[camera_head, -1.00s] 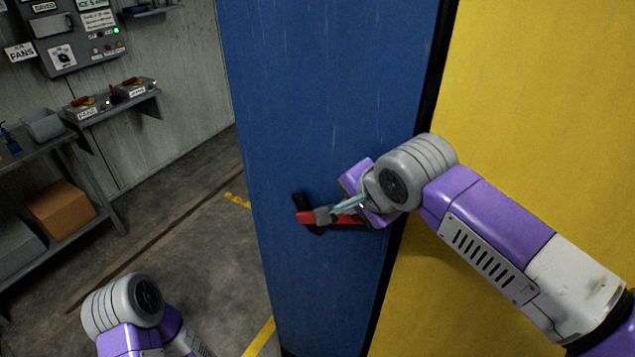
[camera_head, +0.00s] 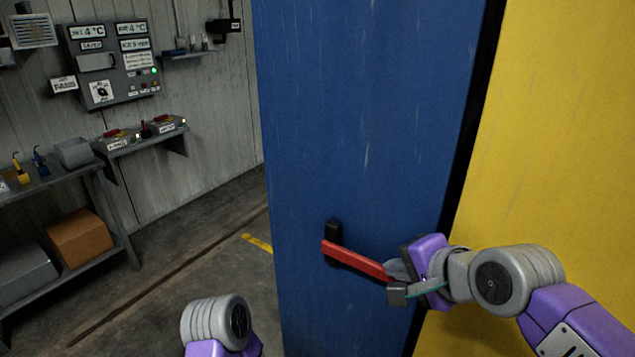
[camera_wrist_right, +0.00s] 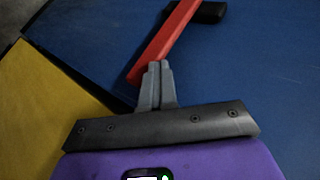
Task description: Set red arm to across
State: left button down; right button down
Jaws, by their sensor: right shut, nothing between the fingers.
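The red arm (camera_head: 358,262) is a flat red bar on the blue door panel, mounted at its left end by a black block (camera_head: 333,231). In the head view it slopes down to the right. My right gripper (camera_head: 393,280) is at its free right end, which it partly hides. In the right wrist view the fingertips (camera_wrist_right: 160,65) are together beside the lower end of the red arm (camera_wrist_right: 165,40), with nothing between them. I cannot tell whether they touch it. My left arm shows only a wrist part at the bottom; its fingers are out of frame.
The blue panel (camera_head: 365,120) meets a yellow panel (camera_head: 560,130) at a dark gap. At left stand a shelf with an orange-brown box (camera_head: 80,238), a grey control panel (camera_head: 113,60) and small switch boxes on a ledge (camera_head: 140,143). The floor (camera_head: 190,265) between is clear.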

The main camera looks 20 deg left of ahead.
jog(key=shift+f, duration=0.6)
jog(key=shift+r, duration=0.1)
jog(key=w+r+p+v, duration=0.1)
jog(key=p+v, duration=0.4)
jog(key=v, duration=0.8)
jog(key=shift+w+a+r+p, duration=0.15)
jog(key=shift+a+r+p, duration=0.05)
jog(key=shift+p, duration=0.2)
